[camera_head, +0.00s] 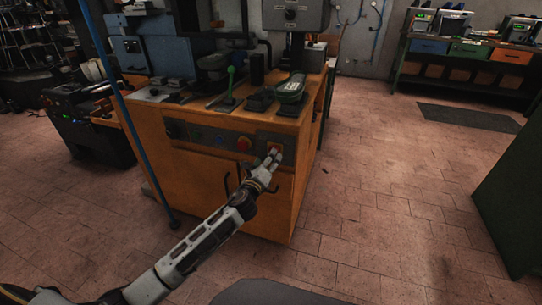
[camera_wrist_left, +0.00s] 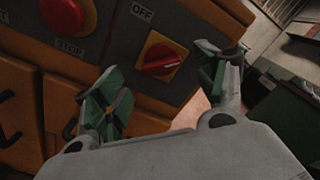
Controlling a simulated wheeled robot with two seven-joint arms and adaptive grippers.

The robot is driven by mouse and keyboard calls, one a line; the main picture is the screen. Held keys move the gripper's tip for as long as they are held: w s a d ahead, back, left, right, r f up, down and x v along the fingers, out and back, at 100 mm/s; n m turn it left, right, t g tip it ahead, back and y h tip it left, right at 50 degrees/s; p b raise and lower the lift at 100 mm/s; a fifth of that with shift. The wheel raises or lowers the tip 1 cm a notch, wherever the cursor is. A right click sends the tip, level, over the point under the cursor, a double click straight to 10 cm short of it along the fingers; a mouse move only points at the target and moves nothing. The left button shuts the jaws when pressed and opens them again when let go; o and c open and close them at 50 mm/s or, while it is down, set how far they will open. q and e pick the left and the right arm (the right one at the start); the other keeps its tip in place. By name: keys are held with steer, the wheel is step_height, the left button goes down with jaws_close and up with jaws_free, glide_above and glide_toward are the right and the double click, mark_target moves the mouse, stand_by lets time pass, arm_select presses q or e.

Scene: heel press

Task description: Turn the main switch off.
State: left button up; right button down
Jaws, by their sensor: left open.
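The main switch is a red rotary knob on a yellow plate, on the front panel of the wooden machine cabinet. In the left wrist view the main switch (camera_wrist_left: 160,61) lies between and beyond my fingertips, with an "OFF" label above it. The knob's bar is slightly tilted from horizontal. In the head view the main switch (camera_head: 274,148) is partly covered by my left gripper (camera_head: 268,160). In the left wrist view my left gripper (camera_wrist_left: 160,80) is open, its green-padded fingers apart on either side of the knob. No contact with the knob is visible. My right gripper is out of view.
A red stop button (camera_wrist_left: 66,14) sits left of the switch on the same panel. The cabinet (camera_head: 215,177) has dark door handles below the panel. A green-knobbed lever (camera_head: 230,82) and a shoe form (camera_head: 291,88) are on top.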

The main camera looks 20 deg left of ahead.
arm_select(q)
steer(key=shift+w+b, duration=0.4)
steer(key=shift+w, duration=1.75)
steer(key=shift+c, duration=0.3)
steer(key=c, duration=1)
